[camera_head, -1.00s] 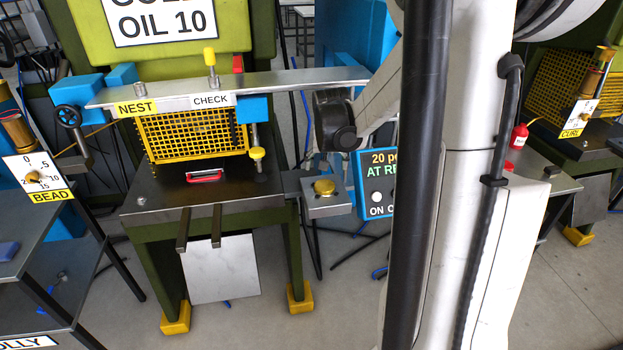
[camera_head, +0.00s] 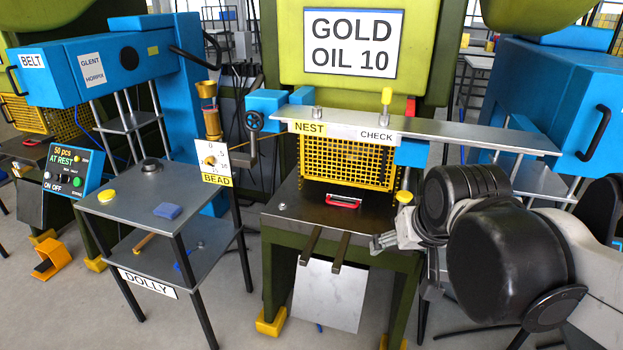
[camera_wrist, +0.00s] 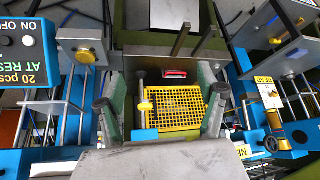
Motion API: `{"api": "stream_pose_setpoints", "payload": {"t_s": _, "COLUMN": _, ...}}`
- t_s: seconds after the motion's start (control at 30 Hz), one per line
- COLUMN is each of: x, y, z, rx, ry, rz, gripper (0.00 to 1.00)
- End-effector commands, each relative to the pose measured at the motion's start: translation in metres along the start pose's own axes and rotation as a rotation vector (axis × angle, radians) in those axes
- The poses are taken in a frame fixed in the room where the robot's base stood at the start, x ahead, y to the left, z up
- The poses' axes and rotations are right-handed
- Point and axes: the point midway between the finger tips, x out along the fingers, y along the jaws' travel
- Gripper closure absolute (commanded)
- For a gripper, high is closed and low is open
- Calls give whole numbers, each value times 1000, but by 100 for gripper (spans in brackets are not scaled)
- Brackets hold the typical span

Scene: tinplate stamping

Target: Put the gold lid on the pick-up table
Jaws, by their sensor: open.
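A round gold piece (camera_wrist: 86,57), which looks like the gold lid, lies on a small grey side table (camera_wrist: 78,34) in the wrist view. In the head view my arm hides that spot. No label marks the pick-up table in view. My gripper (camera_wrist: 160,97) is open, its two fingers apart with nothing between them. In the head view my gripper (camera_head: 382,242) hangs in front of the right side of the gold press's bed. A flat yellow round piece (camera_head: 107,195) lies on the dolly's top (camera_head: 134,222).
The press has a yellow mesh guard (camera_head: 345,162), a red handle (camera_head: 343,200) and a long metal bar (camera_head: 460,135) labelled NEST and CHECK. Two prongs (camera_head: 312,244) stick out from its bed. Floor between dolly and press is clear.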

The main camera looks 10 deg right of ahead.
Motion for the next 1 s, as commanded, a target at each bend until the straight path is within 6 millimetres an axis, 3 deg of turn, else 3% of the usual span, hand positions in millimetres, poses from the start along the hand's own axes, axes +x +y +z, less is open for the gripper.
{"api": "stream_pose_setpoints", "payload": {"t_s": 0.1, "x": -13, "y": -20, "z": 25, "rx": -57, "ry": 20, "rz": -34, "gripper": 29}}
{"api": "stream_pose_setpoints", "payload": {"t_s": 0.3, "x": -24, "y": -38, "z": 51, "rx": -114, "ry": 44, "rz": -70, "gripper": 29}}
{"api": "stream_pose_setpoints", "payload": {"t_s": 1.0, "x": -26, "y": -42, "z": 58, "rx": -129, "ry": 51, "rz": -80, "gripper": 29}}
